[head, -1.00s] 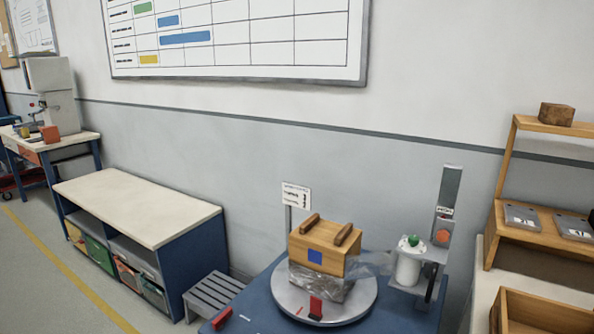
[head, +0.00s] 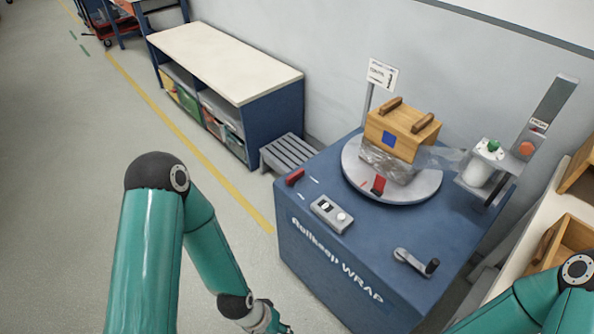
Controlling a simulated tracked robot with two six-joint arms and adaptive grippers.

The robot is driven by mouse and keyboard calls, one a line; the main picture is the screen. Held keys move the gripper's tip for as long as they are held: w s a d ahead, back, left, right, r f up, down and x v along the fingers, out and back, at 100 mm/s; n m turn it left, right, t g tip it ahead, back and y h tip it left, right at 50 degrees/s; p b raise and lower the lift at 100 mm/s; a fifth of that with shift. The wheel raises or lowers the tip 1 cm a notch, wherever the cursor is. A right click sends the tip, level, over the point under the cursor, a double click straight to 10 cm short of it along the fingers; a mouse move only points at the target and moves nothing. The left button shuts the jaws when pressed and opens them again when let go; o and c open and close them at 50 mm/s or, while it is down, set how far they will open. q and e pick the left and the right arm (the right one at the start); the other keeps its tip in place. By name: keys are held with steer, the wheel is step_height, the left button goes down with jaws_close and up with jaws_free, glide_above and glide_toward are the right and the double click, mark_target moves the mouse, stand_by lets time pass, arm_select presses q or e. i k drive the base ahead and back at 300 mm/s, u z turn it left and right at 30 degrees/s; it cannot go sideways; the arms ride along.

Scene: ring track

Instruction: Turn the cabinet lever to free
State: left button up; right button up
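The blue wrap cabinet (head: 330,262) stands right of centre in the head view. A red lever (head: 294,177) lies at the left of its top, with small white marks beside it. Its lettering is too small to read. A crank with a black knob (head: 415,262) sits at the front right of the top. A red clamp-like piece (head: 378,185) is on the turntable rim (head: 420,190). My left arm comes down at the lower left, apart from the cabinet, and my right arm shows at the lower right corner.
A wooden box (head: 395,130), partly wrapped in film, sits on the turntable. A control box (head: 331,214) and a white film roll (head: 482,168) on its post are on the cabinet. A grey slatted step (head: 287,152) stands behind left. The floor at left is clear.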

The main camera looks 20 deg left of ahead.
mark_target(290, 181)
steer(key=u, duration=0.65)
steer(key=i, duration=0.8)
steer(key=u, duration=1.1)
steer(key=k, duration=0.9)
steer(key=u, duration=0.15)
steer(key=i, duration=0.5)
steer(key=z, duration=0.05)
